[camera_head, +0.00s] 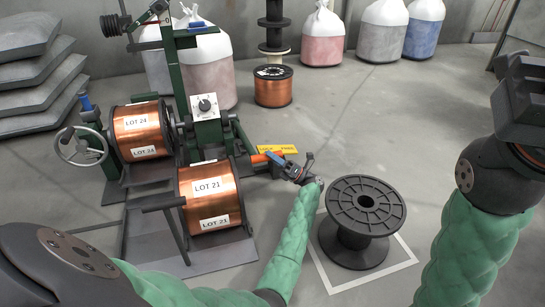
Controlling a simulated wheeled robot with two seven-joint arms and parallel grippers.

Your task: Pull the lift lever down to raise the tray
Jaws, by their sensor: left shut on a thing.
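The grey tray (222,259) lies low at the front of the machine, under the copper spool marked LOT 21 (208,197). My right gripper (533,90) is raised at the right edge, away from the machine; its fingers do not show clearly.
An empty black spool (367,208) stands on a white-outlined floor square, right of my left forearm. Another copper spool, LOT 24 (140,130), sits in the machine beside a handwheel (82,146). Sacks and stacked spools stand behind. The floor at centre right is clear.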

